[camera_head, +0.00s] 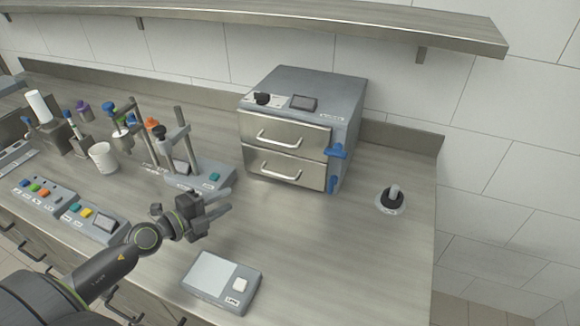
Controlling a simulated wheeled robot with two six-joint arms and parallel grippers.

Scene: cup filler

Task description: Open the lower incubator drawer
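The incubator (348,108) is a grey box with two metal-fronted drawers, standing toward the back of the counter. Its lower drawer (300,182) looks shut and has a curved handle (280,174). The upper drawer (290,126) above it also looks shut. My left gripper (226,202) is in front of the incubator, to the left of and nearer than the lower handle, and apart from it. Its two fingers point right with a gap between them, and nothing shows in it. My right gripper does not show.
Blue latches (336,152) sit at the incubator's right front edge. A scale-like device (222,282) lies near the front. A stand with posts (200,172) is left of the incubator, beside a white cup (103,157). A black-and-white knob (391,199) is at right. A shelf (330,14) hangs above.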

